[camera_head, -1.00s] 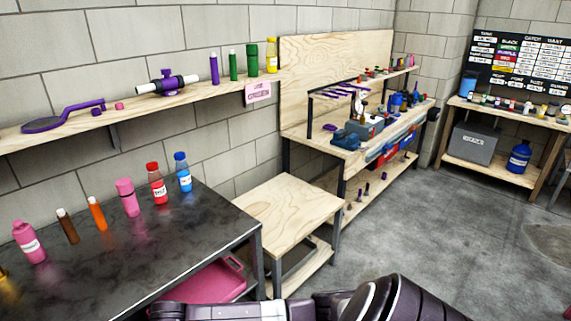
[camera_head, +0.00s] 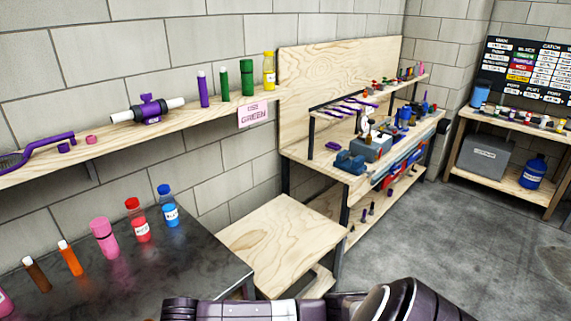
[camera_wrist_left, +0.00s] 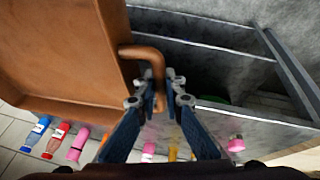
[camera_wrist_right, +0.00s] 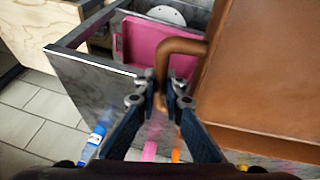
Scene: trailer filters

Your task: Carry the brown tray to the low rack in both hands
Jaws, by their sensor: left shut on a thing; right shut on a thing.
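The brown tray (camera_wrist_left: 62,50) fills the left of the left wrist view and the right side of the right wrist view (camera_wrist_right: 265,75). My left gripper (camera_wrist_left: 164,92) is shut on its bent brown handle at one end. My right gripper (camera_wrist_right: 172,92) is shut on the matching handle at the other end. The tray and both grippers are out of the head view. A low light-wood stand (camera_head: 285,235) with a lower shelf stands beside the dark table; I cannot tell whether it is the low rack.
Several bottles, among them a blue one (camera_head: 167,207) and a red one (camera_head: 138,220), stand on the dark table (camera_head: 195,260). A pink tray (camera_wrist_right: 150,42) sits below its top. A wall shelf (camera_head: 195,117) and a cluttered workbench (camera_head: 350,178) lie beyond. Grey floor (camera_head: 450,235) at right is clear.

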